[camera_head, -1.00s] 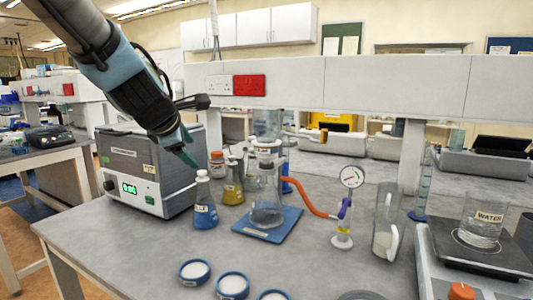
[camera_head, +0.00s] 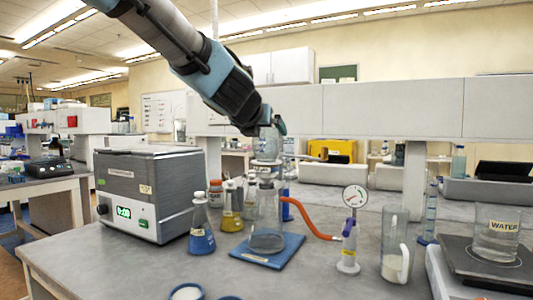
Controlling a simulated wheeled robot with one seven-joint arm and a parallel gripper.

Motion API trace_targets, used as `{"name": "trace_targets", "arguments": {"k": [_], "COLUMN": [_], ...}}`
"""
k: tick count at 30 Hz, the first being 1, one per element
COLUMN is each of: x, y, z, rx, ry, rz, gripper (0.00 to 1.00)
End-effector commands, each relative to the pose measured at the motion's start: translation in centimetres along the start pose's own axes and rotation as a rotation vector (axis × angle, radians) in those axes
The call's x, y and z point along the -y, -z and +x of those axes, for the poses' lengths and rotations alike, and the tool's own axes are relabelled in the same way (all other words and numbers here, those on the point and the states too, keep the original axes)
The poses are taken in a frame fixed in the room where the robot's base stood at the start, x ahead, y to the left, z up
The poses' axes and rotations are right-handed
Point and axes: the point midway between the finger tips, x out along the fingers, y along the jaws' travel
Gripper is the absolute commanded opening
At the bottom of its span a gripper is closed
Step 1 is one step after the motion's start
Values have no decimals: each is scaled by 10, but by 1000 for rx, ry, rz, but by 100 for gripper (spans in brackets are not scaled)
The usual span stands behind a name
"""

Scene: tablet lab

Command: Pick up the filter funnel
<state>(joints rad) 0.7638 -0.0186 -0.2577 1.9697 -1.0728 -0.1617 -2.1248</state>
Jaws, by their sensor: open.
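The filter funnel (camera_head: 268,150) is a clear glass cup with a white lower part. It stands upright on top of the clear filter flask (camera_head: 267,222), which sits on a blue mat (camera_head: 284,250). My gripper (camera_head: 272,130) reaches down from the upper left, with its fingers at the funnel's upper rim. It is open. The fingers overlap the rim in this view, so I cannot tell whether they are around the funnel or in front of it.
A red-orange hose (camera_head: 312,222) runs from the flask to a pump with a gauge (camera_head: 355,197). Blue (camera_head: 201,230) and yellow (camera_head: 232,212) flasks and a grey box (camera_head: 145,195) stand to the left. A glass jug (camera_head: 395,250) and a water beaker (camera_head: 496,235) are on the right.

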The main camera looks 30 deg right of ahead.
Motion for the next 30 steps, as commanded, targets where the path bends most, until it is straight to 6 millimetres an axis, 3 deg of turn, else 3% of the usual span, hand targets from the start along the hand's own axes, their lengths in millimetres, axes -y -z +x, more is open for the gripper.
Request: {"name": "trace_targets", "arguments": {"k": [10,20,30], "x": [0,0,0], "y": [0,0,0], "z": [47,53,52], "rx": [-2,0,-1], "ry": [1,0,0], "rz": [1,2,2], "gripper": [100,100,62]}}
